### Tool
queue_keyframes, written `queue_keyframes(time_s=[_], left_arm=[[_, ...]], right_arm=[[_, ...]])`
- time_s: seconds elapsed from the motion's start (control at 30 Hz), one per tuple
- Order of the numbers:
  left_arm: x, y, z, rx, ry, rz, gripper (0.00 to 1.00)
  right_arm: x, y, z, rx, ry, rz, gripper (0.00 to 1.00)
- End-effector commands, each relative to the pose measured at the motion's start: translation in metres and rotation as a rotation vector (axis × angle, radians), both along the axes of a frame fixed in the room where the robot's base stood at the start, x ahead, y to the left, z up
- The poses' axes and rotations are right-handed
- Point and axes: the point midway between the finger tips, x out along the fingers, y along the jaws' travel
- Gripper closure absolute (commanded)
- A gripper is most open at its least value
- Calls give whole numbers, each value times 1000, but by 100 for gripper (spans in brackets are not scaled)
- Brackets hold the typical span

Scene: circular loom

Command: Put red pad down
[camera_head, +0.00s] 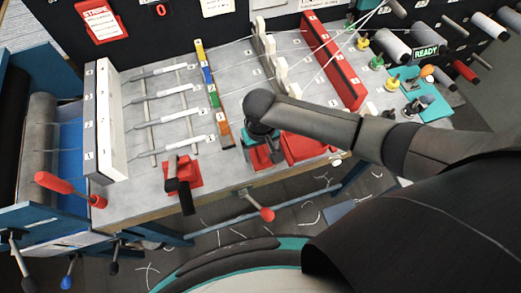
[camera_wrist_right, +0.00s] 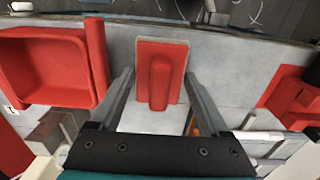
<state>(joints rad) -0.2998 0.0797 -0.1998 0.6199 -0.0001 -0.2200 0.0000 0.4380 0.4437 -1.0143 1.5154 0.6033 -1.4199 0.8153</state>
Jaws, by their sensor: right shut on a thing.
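The red pad (camera_wrist_right: 160,75) is a flat red block with a raised rounded grip and a pale rim. The gripper and arm hide the rest of the pad. Whether the pad touches the table surface is hard to tell. My left gripper is not in view.
A red tray (camera_head: 308,150) stands close beside the pad; it also shows in the wrist view (camera_wrist_right: 42,68). A red base with a black handle (camera_head: 183,178) is on the other side. Grey tabletop (camera_head: 226,172) is clear between them. A wooden strip with coloured blocks (camera_head: 213,96) stands behind.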

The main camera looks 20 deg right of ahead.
Motion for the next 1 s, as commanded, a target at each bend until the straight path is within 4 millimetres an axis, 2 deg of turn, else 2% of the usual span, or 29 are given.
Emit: queue_keyframes(time_s=[0.33,0.37,0.5,0.83,1.0], left_arm=[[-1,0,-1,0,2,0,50],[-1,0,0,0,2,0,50],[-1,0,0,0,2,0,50],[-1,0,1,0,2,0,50],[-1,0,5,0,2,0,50]], right_arm=[[0,0,-3,1,0,0,65],[0,0,-3,1,0,1,17],[0,0,-2,1,0,1,2],[0,0,2,1,-1,0,0],[1,1,23,4,-3,1,0]])
